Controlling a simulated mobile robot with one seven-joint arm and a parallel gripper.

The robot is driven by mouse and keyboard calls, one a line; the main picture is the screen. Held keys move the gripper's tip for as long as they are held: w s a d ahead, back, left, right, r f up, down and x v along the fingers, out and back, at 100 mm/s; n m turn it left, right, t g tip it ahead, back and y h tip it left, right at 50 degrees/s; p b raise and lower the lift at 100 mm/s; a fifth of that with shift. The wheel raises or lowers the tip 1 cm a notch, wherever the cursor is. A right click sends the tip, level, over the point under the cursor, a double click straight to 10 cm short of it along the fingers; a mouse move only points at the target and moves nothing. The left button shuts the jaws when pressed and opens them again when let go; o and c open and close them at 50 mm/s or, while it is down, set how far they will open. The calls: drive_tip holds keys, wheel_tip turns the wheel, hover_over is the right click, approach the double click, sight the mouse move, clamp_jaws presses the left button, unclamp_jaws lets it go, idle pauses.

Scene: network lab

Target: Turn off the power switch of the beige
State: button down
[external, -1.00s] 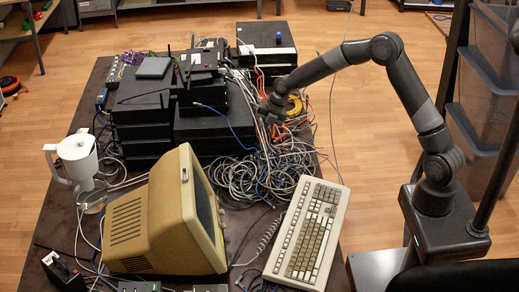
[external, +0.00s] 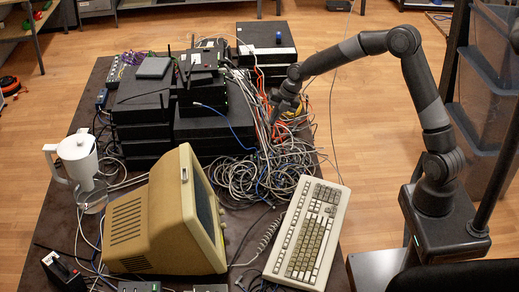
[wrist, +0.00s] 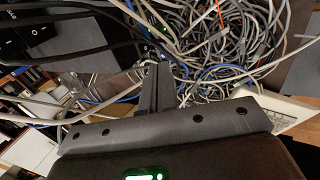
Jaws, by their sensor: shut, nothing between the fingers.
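A beige monitor (external: 150,225) stands at the front left of the table, its dark screen turned right toward the keyboard. I cannot make out its power switch. A beige keyboard (external: 307,232) lies right of it; its edge also shows in the wrist view (wrist: 268,106). My gripper (external: 281,110) hangs over the cable heap at the table's right side, far behind the monitor and apart from it. In the wrist view my gripper's fingers (wrist: 156,88) are together and empty, above the cables.
A tangle of grey cables (external: 262,178) fills the table's middle right. Black network boxes (external: 144,110) are stacked behind the monitor. A white jug (external: 77,160) stands left of it. A black box with a blue knob (external: 266,50) is at the back.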

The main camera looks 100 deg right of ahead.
wheel_tip(320, 180, up, 6)
drive_tip(key=s, duration=0.1)
drive_tip(key=shift+f, duration=0.1)
idle(0.5)
drive_tip(key=s+a+r+m, duration=0.2)
drive_tip(key=s+a+r, duration=0.1)
drive_tip(key=a, duration=0.5)
drive_tip(key=s+a+r+m+h, duration=0.1)
drive_tip(key=s+a+r+m, duration=0.2)
drive_tip(key=a, duration=0.5)
drive_tip(key=s+a+r+m, duration=0.2)
drive_tip(key=a+r, duration=0.2)
drive_tip(key=a, duration=0.4)
drive_tip(key=s+a+m, duration=0.5)
drive_tip(key=s+a, duration=0.1)
drive_tip(key=s, duration=0.4)
drive_tip(key=s+a+r+m+y, duration=0.1)
drive_tip(key=s+a+m, duration=0.5)
drive_tip(key=s, duration=0.3)
drive_tip(key=shift+s+a+t, duration=0.3)
drive_tip(key=shift+s+a, duration=0.05)
drive_tip(key=shift+a, duration=0.1)
